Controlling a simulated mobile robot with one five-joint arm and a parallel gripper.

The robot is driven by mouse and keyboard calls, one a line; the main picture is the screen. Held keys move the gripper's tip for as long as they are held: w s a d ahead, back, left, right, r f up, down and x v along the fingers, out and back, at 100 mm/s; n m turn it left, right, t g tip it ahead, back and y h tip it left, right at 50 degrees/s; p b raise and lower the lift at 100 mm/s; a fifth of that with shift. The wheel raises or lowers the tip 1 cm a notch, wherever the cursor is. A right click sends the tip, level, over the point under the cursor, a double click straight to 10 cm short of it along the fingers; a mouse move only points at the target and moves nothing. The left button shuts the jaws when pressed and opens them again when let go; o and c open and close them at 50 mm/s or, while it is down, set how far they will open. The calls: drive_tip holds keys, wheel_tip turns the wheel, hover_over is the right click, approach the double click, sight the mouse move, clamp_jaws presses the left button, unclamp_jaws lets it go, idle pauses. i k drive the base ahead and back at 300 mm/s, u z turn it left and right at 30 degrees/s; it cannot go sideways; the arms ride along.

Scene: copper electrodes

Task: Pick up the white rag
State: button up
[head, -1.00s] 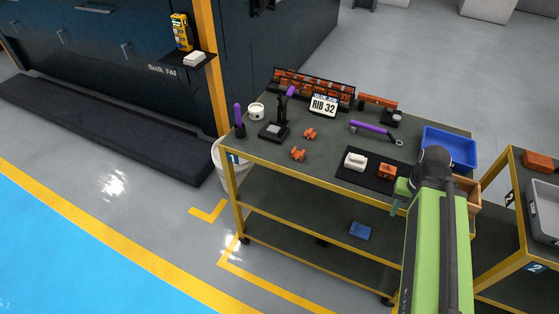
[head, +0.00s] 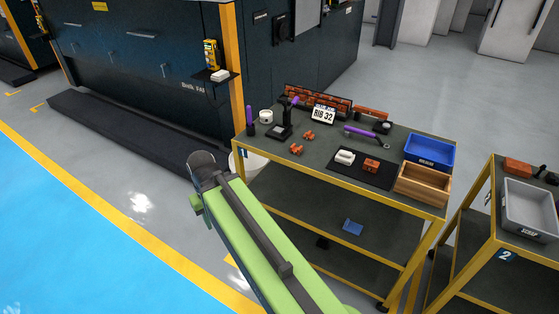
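Two small white items could be the white rag. One white, folded-looking item (head: 220,76) lies on a small black shelf on the yellow post of the dark machine. Another white, lumpy item (head: 345,157) lies on the black mat on the cart top, left of an orange block. I cannot tell for sure which is cloth. My green arm reaches up from the bottom, its dark rounded joint left of the cart and below the shelf. My gripper cannot be made out. The arm touches neither white item.
A second cart with a grey bin (head: 530,208) stands right. Floor at left is clear.

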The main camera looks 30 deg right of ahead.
sight(346, 158)
drive_tip(key=z, duration=0.1)
drive_tip(key=i, duration=1)
drive_tip(key=u, duration=0.2)
